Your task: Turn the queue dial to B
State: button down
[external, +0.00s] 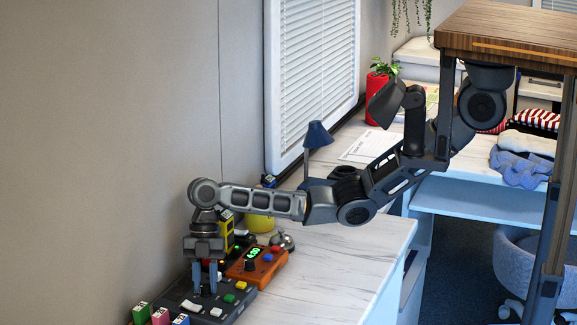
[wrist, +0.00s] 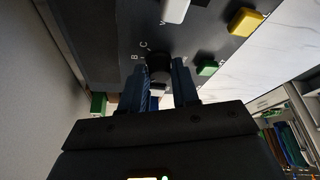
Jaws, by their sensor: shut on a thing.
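The queue dial (wrist: 158,68) is a dark round knob on a black panel (wrist: 95,35) in the wrist view. White letters B and C are printed beside it, at its upper left. My gripper (wrist: 165,85) has its two blue fingers on either side of the dial and is shut on it. In the external view my gripper (external: 205,279) points straight down onto the dark panel (external: 224,307), and its fingers hide the dial. I cannot tell which letter the dial's pointer faces.
The panel carries a yellow button (wrist: 245,21), a green button (wrist: 207,68) and a white switch (wrist: 175,11) near the dial. An orange device (external: 257,264) with a green display stands behind it. Small coloured blocks (external: 160,316) are at the front left. The white counter (external: 330,255) to the right is clear.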

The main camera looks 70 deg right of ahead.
jog(key=shift+r+m+p, duration=0.1)
jog(key=shift+m+p, duration=0.2)
jog(key=shift+p, duration=0.05)
jog(key=m+p, duration=0.1)
jog(key=m+t+p, duration=0.1)
jog(key=shift+s+r+m+p, duration=0.15)
jog(key=shift+m+p, duration=0.15)
jog(key=shift+p, duration=0.1)
jog(key=m+t+p, duration=0.2)
jog(key=m+p, duration=0.2)
jog(key=m, duration=0.1)
jog(key=shift+f+m+t, duration=0.2)
jog(key=shift+m+t, duration=0.1)
jog(key=shift+m, duration=0.1)
jog(key=c, duration=0.9)
grip_release()
jog(key=shift+v, duration=3.9)
